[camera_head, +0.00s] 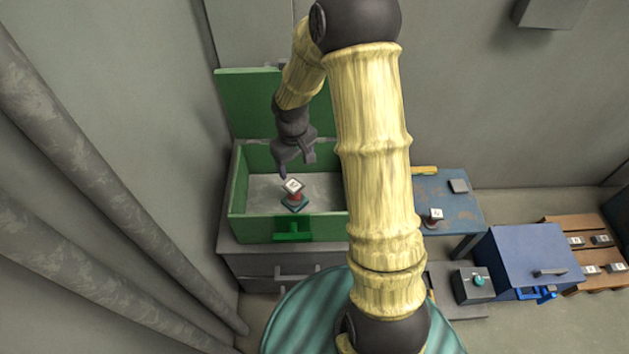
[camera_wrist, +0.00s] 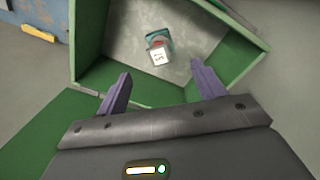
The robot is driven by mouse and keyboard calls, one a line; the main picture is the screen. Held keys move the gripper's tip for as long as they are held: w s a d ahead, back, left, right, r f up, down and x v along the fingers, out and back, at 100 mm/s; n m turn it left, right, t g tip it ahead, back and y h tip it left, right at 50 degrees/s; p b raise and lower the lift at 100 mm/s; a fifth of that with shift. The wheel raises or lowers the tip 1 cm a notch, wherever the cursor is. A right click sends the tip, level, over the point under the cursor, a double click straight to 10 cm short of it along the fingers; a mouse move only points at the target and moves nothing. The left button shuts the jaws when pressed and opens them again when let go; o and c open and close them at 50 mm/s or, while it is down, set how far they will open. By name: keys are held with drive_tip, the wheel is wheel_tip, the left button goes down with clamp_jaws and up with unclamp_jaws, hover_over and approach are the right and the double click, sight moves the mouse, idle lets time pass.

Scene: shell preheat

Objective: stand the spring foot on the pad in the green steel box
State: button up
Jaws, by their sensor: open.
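The green steel box (camera_head: 272,228) stands open, with its lid (camera_head: 245,100) raised at the back. Inside it a spring foot (camera_head: 296,196), with a white labelled top and a red body, appears upright on a teal pad (camera_head: 303,206). In the wrist view the spring foot (camera_wrist: 158,56) and the teal pad (camera_wrist: 151,36) lie ahead of my fingers, on the box's grey floor. My gripper (camera_head: 296,166) is above the box, a little above the foot and apart from it. Its purple fingers (camera_wrist: 161,72) are spread wide with nothing between them.
A similar small piece (camera_head: 435,216) stands on the blue table (camera_head: 460,205) to the right. Further right are a grey box with a teal knob (camera_head: 474,285), a blue box (camera_head: 530,255) and a brown rack (camera_head: 575,245) with several pieces. The green box's walls surround the foot.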

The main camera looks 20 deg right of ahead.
drive_tip(key=s+r+m+t, duration=0.1)
drive_tip(key=s+r+m, duration=0.1)
drive_tip(key=s+r, duration=0.3)
drive_tip(key=s+r+m+t, duration=0.1)
drive_tip(key=s+r, duration=0.4)
drive_tip(key=s, duration=0.6)
drive_tip(key=shift+r+m, duration=0.35)
drive_tip(key=shift+m, duration=0.25)
